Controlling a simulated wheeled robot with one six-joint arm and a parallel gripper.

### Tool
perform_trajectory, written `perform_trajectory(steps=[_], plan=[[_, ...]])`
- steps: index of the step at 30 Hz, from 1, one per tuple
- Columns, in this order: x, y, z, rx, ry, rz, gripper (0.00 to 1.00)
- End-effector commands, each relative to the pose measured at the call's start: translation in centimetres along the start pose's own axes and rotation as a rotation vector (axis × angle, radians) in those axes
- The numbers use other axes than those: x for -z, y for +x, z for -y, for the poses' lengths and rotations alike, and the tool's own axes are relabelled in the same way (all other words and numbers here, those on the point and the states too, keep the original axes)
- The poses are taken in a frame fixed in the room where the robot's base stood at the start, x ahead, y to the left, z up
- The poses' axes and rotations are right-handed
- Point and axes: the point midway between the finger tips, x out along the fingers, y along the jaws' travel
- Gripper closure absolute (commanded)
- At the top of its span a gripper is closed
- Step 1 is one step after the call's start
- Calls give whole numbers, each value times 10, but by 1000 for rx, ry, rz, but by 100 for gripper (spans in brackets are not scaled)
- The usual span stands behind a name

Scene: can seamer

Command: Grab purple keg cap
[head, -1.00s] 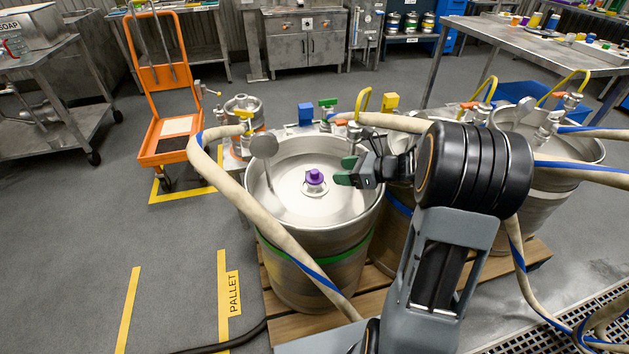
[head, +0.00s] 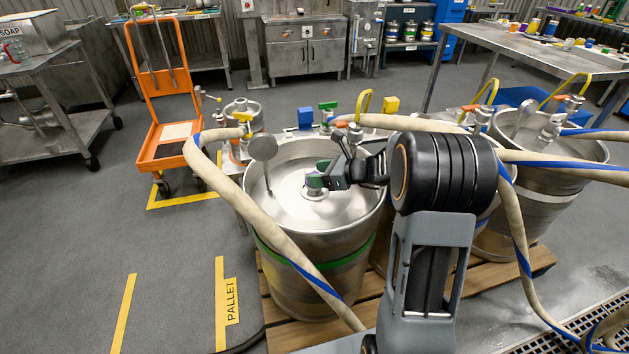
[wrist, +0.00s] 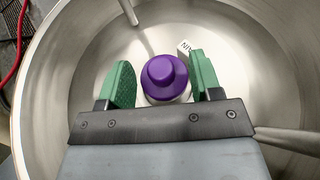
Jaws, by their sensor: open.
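The purple keg cap (wrist: 165,76) sits on the white-collared fitting in the middle of the keg top. In the wrist view it lies between the two green fingers of my gripper (wrist: 161,83), with a gap on the left and a smaller gap on the right. My gripper is open and its pads appear apart from the cap. In the head view my gripper (head: 318,175) covers most of the cap, leaving only a small bit of purple visible. The steel keg (head: 290,215) stands upright with a green band around it.
A beige hose (head: 260,210) with a blue stripe loops across the keg's front left. A round plate on a stem (head: 263,147) rises at the keg's left rim. Other steel vessels (head: 560,165) stand to the right on the wooden pallet (head: 295,335). An orange cart (head: 165,145) is at the left.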

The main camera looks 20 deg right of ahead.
Motion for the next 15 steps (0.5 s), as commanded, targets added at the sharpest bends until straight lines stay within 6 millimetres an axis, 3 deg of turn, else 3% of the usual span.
perform_trajectory(steps=[2,15], plan=[[0,0,0,0,0,0,41],[0,0,0,0,0,0,82]])
